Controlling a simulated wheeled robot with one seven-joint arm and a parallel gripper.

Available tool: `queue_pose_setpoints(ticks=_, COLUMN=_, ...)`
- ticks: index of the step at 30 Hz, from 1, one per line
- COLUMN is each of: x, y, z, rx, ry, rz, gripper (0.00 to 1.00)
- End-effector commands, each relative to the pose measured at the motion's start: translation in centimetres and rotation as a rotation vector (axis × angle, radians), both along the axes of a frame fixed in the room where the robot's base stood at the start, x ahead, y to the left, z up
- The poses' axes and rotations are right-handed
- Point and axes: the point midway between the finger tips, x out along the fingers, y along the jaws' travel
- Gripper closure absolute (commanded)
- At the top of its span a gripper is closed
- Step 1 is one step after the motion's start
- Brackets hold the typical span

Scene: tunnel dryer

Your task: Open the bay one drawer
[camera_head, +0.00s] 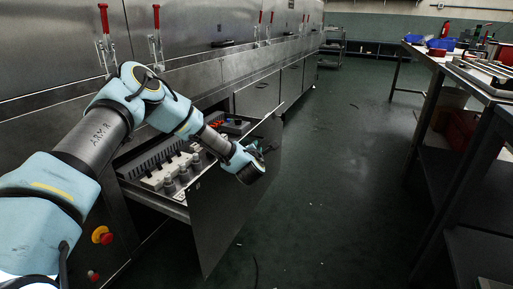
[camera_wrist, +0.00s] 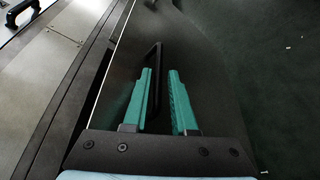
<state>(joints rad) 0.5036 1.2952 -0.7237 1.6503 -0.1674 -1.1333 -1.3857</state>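The drawer (camera_head: 215,215) stands pulled out from the steel machine, its tall dark front panel facing the aisle. Grey and white fittings show inside it. My gripper (camera_head: 262,160) is at the outer face of this panel, near its upper far corner. In the wrist view the two teal fingers of my gripper (camera_wrist: 160,100) are apart, with a dark gap between them. The drawer's black bar handle (camera_wrist: 157,57) runs beside the left finger and partly behind it. I see no clear grip on the bar. The handle is mostly hidden in the head view.
More closed drawer fronts (camera_head: 258,95) line the machine farther back. Red-handled clamps (camera_head: 157,45) sit above. A red and yellow emergency button (camera_head: 102,235) is at lower left. Workbenches (camera_head: 480,75) stand at right.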

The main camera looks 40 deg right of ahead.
Motion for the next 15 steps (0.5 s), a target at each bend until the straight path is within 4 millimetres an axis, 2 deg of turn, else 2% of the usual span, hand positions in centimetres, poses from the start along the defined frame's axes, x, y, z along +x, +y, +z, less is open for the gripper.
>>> queue_pose_setpoints(ticks=1, x=0.02, y=-0.01, z=0.05, rx=0.000, ry=-0.001, rz=0.001, gripper=0.68)
queue_pose_setpoints(ticks=4, x=0.04, y=-0.02, z=0.08, rx=-0.001, ry=-0.001, rz=0.000, gripper=0.58)
queue_pose_setpoints(ticks=11, x=0.02, y=0.00, z=0.16, rx=-0.001, ry=-0.002, rz=0.000, gripper=0.58)
queue_pose_setpoints(ticks=15, x=-0.68, y=0.61, z=0.42, rx=0.000, ry=0.000, rz=-0.001, gripper=0.58)
